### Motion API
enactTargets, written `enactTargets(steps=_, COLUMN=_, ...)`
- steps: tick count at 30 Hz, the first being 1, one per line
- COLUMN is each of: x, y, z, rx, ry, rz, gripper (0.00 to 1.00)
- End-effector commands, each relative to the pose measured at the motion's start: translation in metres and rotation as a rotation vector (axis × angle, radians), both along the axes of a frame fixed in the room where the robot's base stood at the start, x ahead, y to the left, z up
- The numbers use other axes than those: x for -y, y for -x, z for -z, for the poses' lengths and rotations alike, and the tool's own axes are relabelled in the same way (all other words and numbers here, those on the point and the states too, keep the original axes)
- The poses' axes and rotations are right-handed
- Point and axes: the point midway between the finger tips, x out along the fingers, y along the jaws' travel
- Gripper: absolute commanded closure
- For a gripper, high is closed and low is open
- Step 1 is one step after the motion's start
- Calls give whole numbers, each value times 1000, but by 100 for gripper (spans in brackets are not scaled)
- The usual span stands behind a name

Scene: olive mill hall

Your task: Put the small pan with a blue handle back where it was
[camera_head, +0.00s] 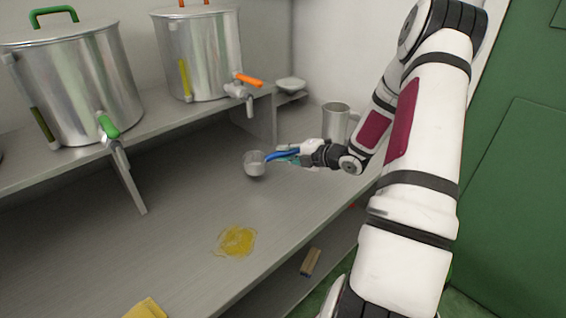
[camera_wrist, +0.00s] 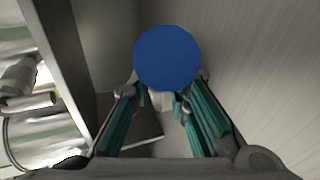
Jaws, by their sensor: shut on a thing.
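The small pan (camera_head: 254,163) is a little metal cup with a blue handle (camera_head: 282,154). My gripper (camera_head: 290,157) is shut on the blue handle and holds the pan out to the left, over the grey metal counter. Whether the pan touches the counter is hard to tell. In the wrist view the round blue end of the handle (camera_wrist: 167,58) sits between the teal fingers of my gripper (camera_wrist: 164,104), and it hides most of the pan.
Two steel tanks with taps, one green-handled (camera_head: 75,85) and one orange-handled (camera_head: 200,52), stand on a raised shelf (camera_head: 60,165). A metal mug (camera_head: 337,122) stands behind my gripper. A white dish (camera_head: 291,85) is at the back. A yellow spill (camera_head: 237,240) and yellow cloth (camera_head: 146,308) lie in front.

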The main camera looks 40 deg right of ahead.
Motion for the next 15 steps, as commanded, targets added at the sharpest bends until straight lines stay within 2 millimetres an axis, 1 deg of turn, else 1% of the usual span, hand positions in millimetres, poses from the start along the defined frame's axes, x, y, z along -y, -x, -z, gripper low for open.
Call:
enactTargets(steps=7, x=5, y=-15, z=2, rx=1, ry=0, rz=0, gripper=100)
enactTargets(steps=9, x=4, y=-13, z=16, rx=-1, ry=-6, rz=2, gripper=100)
enactTargets(steps=12, x=4, y=-14, z=31, rx=-1, ry=-5, rz=1, gripper=100)
enactTargets(steps=15, x=4, y=-14, z=37, rx=1, ry=-1, rz=0, gripper=100)
